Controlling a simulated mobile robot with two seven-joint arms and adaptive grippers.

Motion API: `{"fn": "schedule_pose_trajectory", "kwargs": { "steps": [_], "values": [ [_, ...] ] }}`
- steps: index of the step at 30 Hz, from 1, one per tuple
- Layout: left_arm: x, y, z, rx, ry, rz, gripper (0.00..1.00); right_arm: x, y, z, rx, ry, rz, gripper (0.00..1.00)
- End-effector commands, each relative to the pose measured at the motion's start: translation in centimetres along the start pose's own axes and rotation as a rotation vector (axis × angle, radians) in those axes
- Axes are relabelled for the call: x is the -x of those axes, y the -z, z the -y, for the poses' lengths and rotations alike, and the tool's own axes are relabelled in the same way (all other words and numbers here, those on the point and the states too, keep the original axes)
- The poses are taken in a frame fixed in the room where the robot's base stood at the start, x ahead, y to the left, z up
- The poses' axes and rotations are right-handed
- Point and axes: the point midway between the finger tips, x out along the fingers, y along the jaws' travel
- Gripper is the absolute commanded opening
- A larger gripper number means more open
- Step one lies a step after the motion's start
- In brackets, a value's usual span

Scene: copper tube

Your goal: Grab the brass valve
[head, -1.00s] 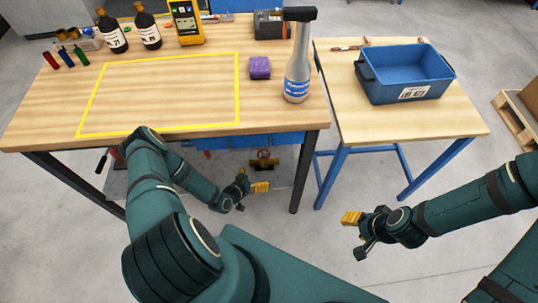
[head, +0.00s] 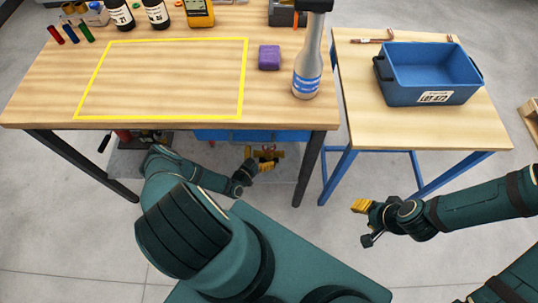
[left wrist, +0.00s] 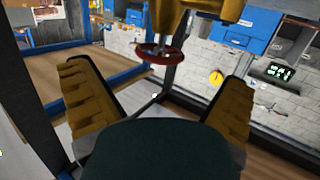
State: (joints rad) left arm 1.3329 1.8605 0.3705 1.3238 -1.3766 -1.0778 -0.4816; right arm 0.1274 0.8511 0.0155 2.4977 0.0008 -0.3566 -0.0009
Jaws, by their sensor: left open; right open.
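The brass valve (left wrist: 186,20) is at the top centre of the left wrist view, with a red handwheel (left wrist: 159,54) below its yellow-brown body. In the head view the valve (head: 266,152) is below the front edge of the large table, partly hidden by my left gripper. My left gripper (head: 263,166) is open, its yellow fingers close to the valve in the picture. In the left wrist view the fingers (left wrist: 155,90) are spread wide, with the handwheel beyond and between them, apparently untouched. My right gripper (head: 361,205) is open and empty, over the floor in front of the side table.
The large wooden table (head: 160,78) overhangs the valve, and its dark leg (head: 309,168) stands just right of my left gripper. A blue bin (head: 430,73) sits on the side table (head: 385,125).

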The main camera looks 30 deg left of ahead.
Motion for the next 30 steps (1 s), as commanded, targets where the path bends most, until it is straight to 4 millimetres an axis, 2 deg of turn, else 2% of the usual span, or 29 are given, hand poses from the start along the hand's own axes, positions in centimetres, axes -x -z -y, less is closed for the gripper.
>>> {"fn": "schedule_pose_trajectory", "kwargs": {
  "steps": [5,12,15,23,24,26,30],
  "values": [
    [-1.1,0.0,0.0,0.001,0.000,0.000,1.00,-0.3,0.0,-0.1,0.000,0.000,-0.002,0.47],
    [-4.5,-0.1,0.0,0.001,0.001,-0.001,1.00,-1.1,0.1,-0.4,0.001,0.000,-0.006,0.47],
    [-5.4,0.0,0.0,0.001,0.001,0.000,1.00,-1.3,0.1,-0.5,0.001,0.000,-0.007,0.47],
    [-5.7,0.1,0.0,0.001,0.000,0.001,1.00,-1.3,0.2,-0.5,0.001,0.000,-0.007,0.47],
    [-5.6,0.1,0.0,0.001,0.000,0.001,0.93,-1.2,0.2,-0.5,0.001,0.000,-0.007,0.47],
    [-5.6,0.1,0.0,0.001,0.000,0.001,0.72,-1.2,0.2,-0.5,0.001,0.000,-0.007,0.47],
    [-5.6,0.1,0.0,0.001,0.000,0.001,0.23,-1.2,0.1,-0.5,0.001,0.000,-0.007,0.47]
  ]
}}
